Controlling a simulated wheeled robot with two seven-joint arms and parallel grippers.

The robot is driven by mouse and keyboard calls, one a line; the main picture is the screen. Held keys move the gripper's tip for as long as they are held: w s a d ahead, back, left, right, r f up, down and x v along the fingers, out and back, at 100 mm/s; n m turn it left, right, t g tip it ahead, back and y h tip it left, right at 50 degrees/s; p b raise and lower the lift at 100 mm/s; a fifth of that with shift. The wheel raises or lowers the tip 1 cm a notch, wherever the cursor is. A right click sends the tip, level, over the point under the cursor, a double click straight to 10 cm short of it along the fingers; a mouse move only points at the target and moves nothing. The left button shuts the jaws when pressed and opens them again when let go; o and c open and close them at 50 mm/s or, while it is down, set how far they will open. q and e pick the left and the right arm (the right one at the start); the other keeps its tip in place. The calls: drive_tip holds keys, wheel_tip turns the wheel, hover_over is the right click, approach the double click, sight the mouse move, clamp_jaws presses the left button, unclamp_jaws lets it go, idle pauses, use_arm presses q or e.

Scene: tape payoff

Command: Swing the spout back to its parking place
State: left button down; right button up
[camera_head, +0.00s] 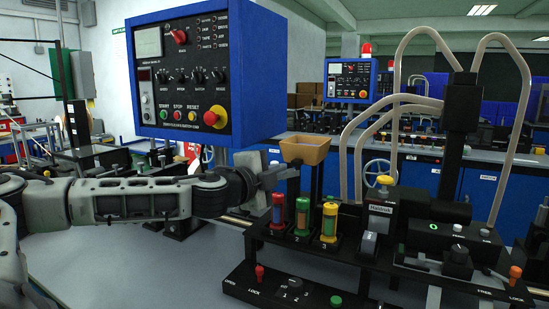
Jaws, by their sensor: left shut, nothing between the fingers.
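My left arm comes in from the left, and my left gripper (286,175) is shut with nothing in it. It is just left of a tan funnel-shaped cup (306,150) on a dark post, slightly below the cup's rim. I cannot tell whether the fingertips touch the post. No part is clearly marked as the spout. A black column (462,115) at the right carries several pale bent tubes (420,101) that curve down to the bench unit. A parking place cannot be made out. My right gripper is not in view.
A blue control box (190,75) with knobs hangs above my left arm.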

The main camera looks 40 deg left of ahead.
use_arm(q)
drive_tip(key=w+a, duration=0.1)
drive_tip(key=w, duration=0.1)
drive_tip(key=w+a+p, duration=0.1)
drive_tip(key=a, duration=0.1)
drive_tip(key=shift+w+a+f, duration=0.1)
drive_tip(key=shift+w+f, duration=0.25)
drive_tip(key=shift+a+f, duration=0.1)
drive_tip(key=shift+a, duration=0.5)
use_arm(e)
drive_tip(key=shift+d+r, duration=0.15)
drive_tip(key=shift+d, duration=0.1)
